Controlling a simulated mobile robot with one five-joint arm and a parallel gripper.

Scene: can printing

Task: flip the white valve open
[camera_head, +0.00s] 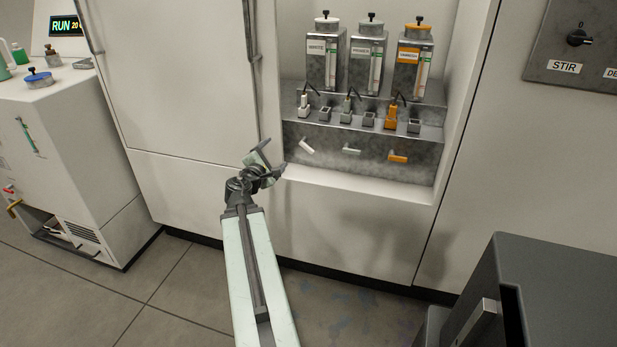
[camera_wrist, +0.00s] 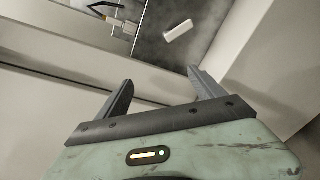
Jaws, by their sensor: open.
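The white valve handle (camera_head: 306,145) is at the left end of the row on the front of the grey metal block. It slants down to the right, while the handles beside it lie about level. It also shows in the wrist view (camera_wrist: 178,31), beyond my fingertips and slightly right of their middle. My gripper (camera_head: 274,158) is open and empty, left of the handle and near the niche's lower left edge. In the wrist view both fingers of my gripper (camera_wrist: 158,82) are spread and apart from the handle.
A pale valve handle (camera_head: 351,150) and an orange one (camera_head: 397,157) sit to the right. Above are sockets with hoses and plugs, and three canisters (camera_head: 366,60). The niche's white sill (camera_head: 350,183) and left side wall are close to my gripper.

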